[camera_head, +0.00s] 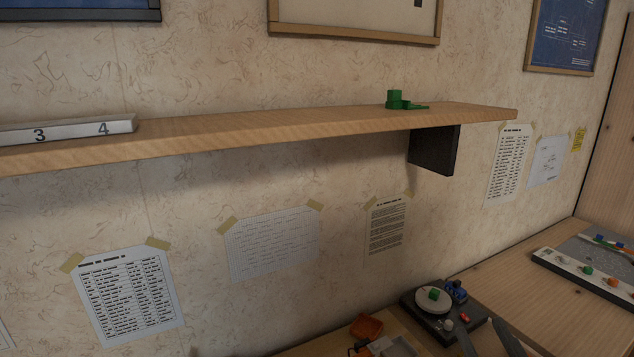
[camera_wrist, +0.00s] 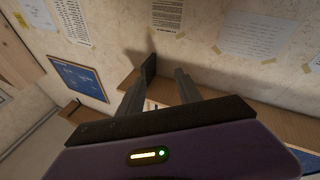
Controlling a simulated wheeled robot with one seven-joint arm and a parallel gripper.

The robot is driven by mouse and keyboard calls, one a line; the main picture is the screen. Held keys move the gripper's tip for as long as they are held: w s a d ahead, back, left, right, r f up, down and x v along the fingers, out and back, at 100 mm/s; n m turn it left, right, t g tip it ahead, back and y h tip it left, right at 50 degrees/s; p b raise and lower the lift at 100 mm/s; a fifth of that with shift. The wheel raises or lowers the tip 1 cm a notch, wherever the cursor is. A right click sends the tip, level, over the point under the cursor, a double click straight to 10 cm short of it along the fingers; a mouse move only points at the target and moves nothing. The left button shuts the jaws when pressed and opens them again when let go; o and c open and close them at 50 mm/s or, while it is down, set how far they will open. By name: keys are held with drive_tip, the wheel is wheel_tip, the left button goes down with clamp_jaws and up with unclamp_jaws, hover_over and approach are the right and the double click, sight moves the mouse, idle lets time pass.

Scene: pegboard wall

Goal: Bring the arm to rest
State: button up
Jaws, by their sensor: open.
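My gripper (camera_wrist: 162,78) shows in the wrist view with its two grey fingers spread apart and nothing between them. In the head view, two grey finger shapes that look like my gripper (camera_head: 480,326) rise from the bottom edge, in front of the desk. They are below the wall shelf (camera_head: 260,128) and beside a dark device with a round white plate (camera_head: 433,300). The rest of the arm is out of the head view.
A green object (camera_head: 398,101) sits on the shelf, above a black bracket (camera_head: 434,150). A numbered white strip (camera_head: 70,131) lies at the shelf's left. On the desk are an orange piece (camera_head: 366,326) and, at right, a grey tray (camera_head: 590,256) with small coloured parts.

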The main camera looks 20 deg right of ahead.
drive_tip(key=s+a+f+g+y, duration=0.3)
drive_tip(key=s+a+f, duration=0.4)
drive_tip(key=s, duration=0.3)
drive_tip(key=s+a+f+g+y, duration=0.2)
drive_tip(key=s+a+f, duration=0.5)
drive_tip(key=s+a, duration=0.3)
drive_tip(key=shift+s+f+g+y, duration=0.25)
drive_tip(key=shift+s+g+y, duration=0.15)
drive_tip(key=shift+s, duration=0.35)
